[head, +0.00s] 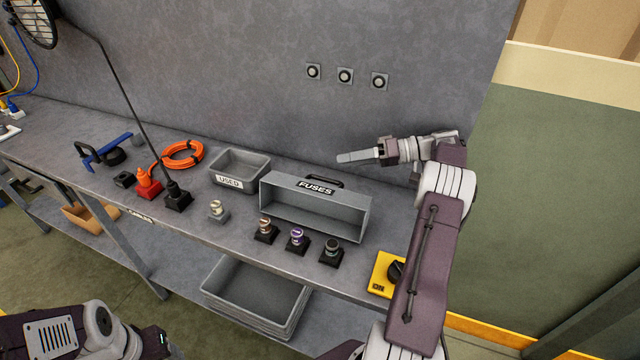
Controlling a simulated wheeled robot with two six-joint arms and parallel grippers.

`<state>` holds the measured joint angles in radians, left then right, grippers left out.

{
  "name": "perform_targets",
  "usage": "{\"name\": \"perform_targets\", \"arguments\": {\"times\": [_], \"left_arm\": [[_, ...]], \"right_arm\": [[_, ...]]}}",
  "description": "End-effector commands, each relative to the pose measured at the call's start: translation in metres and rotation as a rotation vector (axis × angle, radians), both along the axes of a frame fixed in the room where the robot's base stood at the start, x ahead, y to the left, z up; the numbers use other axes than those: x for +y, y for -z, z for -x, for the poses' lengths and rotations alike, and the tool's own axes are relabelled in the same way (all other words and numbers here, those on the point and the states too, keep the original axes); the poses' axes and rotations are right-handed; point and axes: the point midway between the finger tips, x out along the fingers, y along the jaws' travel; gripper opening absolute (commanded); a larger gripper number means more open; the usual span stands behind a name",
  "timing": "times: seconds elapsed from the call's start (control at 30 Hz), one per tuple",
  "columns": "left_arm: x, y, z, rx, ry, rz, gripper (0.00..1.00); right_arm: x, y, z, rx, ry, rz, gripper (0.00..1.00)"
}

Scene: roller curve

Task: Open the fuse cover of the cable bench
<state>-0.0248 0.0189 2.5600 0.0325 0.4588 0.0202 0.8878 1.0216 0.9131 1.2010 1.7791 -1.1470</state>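The grey fuse cover (315,217), labelled FUSES, is a long box shape on the bench with a black handle (325,181) at its top back. Its hollow side faces the front, so it looks swung open. Three fuses on black bases, a brown-topped one (265,229), a purple one (297,238) and a dark one (331,249), stand uncovered before it. My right gripper (352,157) is above and behind the handle, pointing left and apart from it. Its fingers are seen edge-on, so their gap is hidden. My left arm shows at bottom left; its fingers are out of view.
A grey USED bin (240,168) stands left of the cover, with a lone fuse (217,209) before it. An orange cable coil (183,155), a red connector (148,183) and a yellow switch box (385,275) are on the bench. The wall behind carries three round buttons (345,75).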

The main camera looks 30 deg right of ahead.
Motion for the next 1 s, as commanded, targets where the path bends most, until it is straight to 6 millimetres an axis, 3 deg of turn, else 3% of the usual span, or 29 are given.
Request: {"name": "perform_targets", "arguments": {"times": [0.27,0.4,0.6,0.93,0.97,1.0], "left_arm": [[0.0,0.0,0.0,0.0,0.0,0.0,0.66],[0.0,-0.006,0.0,0.0,0.0,0.0,0.66],[0.0,-0.009,0.0,0.0,0.0,0.0,0.66],[0.0,-0.009,0.0,0.0,0.0,0.0,0.66],[0.0,-0.009,0.0,0.0,0.0,0.0,0.66],[0.0,-0.009,0.0,0.0,0.0,0.0,0.66]], "right_arm": [[0.002,0.072,0.0,0.005,-0.001,-0.005,0.34],[0.034,0.075,-0.019,0.004,-0.006,-0.003,0.34],[0.058,0.084,-0.034,0.003,-0.003,-0.001,0.34],[0.063,0.086,-0.038,0.002,-0.002,0.0,0.34],[0.063,0.086,-0.038,0.002,-0.002,0.0,0.32],[0.063,0.086,-0.038,0.002,-0.002,0.0,0.2]]}}
